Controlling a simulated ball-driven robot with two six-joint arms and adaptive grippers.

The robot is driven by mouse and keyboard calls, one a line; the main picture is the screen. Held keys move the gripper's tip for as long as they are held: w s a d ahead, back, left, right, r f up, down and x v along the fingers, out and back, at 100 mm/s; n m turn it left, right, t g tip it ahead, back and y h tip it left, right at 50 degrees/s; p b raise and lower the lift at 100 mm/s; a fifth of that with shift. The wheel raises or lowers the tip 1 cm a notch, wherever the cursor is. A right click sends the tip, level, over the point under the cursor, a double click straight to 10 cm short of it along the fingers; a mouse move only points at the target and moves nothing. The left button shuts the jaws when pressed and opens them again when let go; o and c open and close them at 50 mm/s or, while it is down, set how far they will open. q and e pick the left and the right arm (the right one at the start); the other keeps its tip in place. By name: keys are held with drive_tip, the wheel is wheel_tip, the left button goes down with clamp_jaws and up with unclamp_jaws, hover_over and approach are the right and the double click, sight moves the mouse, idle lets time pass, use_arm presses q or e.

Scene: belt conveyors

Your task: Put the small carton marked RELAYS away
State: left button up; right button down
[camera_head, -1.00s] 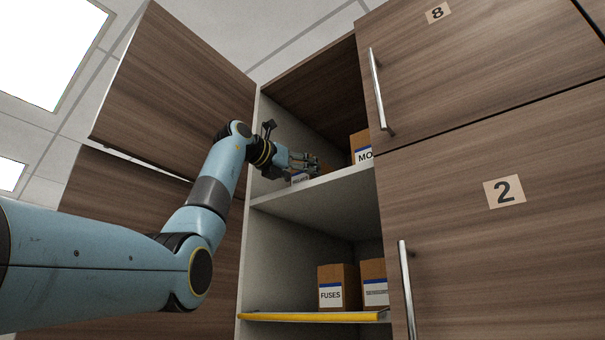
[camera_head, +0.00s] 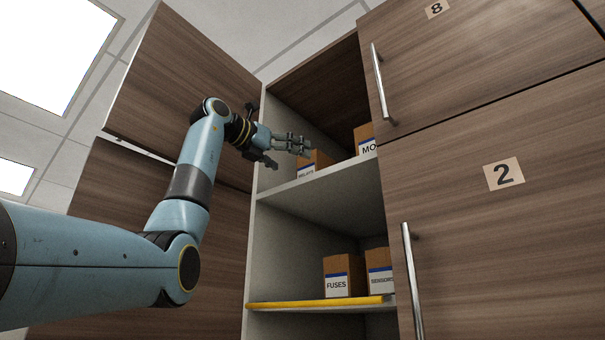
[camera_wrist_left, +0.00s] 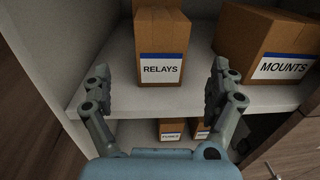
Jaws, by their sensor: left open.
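The small brown RELAYS carton (camera_wrist_left: 162,47) stands upright on the upper shelf (camera_wrist_left: 195,96) of the open cabinet, its label facing me in the left wrist view. In the head view the carton (camera_head: 318,160) shows behind my left gripper, partly hidden by its fingers. My left gripper (camera_head: 288,152) is open and empty, in front of the carton and apart from it. In the left wrist view its two fingers (camera_wrist_left: 163,92) are spread wide on either side, short of the carton. My right gripper is in neither view.
A larger MOUNTS carton (camera_wrist_left: 278,50) stands to the right on the same shelf. FUSES (camera_head: 343,280) and SENSORS (camera_head: 379,275) cartons stand on the lower shelf with a yellow edge (camera_head: 320,302). An open door (camera_head: 185,90) stands left; closed door 2 (camera_head: 470,240) is right.

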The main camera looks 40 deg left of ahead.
use_arm(q)
drive_tip(key=s, duration=0.3)
drive_tip(key=s+b, duration=0.1)
drive_tip(key=shift+s+a, duration=0.3)
